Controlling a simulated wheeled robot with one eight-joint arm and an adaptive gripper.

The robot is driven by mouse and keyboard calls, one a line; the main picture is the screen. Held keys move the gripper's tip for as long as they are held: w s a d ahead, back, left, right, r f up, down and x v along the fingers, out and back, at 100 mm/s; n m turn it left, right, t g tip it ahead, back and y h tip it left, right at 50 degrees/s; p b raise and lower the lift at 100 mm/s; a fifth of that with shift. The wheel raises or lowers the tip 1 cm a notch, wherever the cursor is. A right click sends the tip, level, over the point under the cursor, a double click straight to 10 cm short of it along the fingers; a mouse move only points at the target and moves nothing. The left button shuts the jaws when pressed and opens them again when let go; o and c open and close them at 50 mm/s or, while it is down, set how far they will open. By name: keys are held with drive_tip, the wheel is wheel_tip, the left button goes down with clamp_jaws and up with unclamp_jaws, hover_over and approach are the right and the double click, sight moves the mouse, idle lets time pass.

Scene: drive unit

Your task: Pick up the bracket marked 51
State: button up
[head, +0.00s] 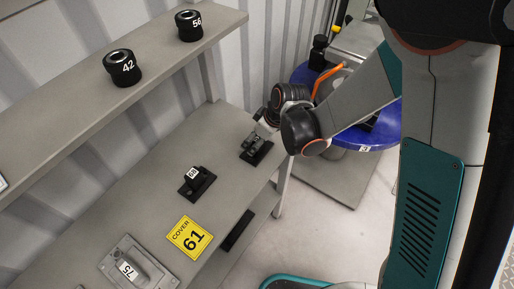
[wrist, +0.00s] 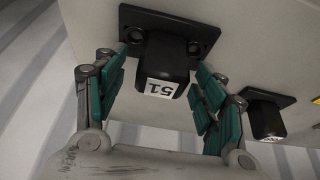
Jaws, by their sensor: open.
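The bracket marked 51 (wrist: 166,62) is black, with a flat base plate and a raised block carrying a white label. In the wrist view it lies on the grey table, with its block between the fingers of my gripper (wrist: 160,92). The fingers stand apart on both sides of the block, and I cannot tell whether either touches it. In the head view my gripper (head: 257,140) is over this bracket (head: 258,155) near the far end of the table, and mostly covers it.
Another black bracket with a white label (head: 197,181) sits nearer on the table (head: 140,195); it also shows in the wrist view (wrist: 265,112). A shelf above holds parts 42 (head: 122,67) and 56 (head: 189,26).

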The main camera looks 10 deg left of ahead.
clamp_jaws()
drive_tip(key=shift+r, duration=0.15)
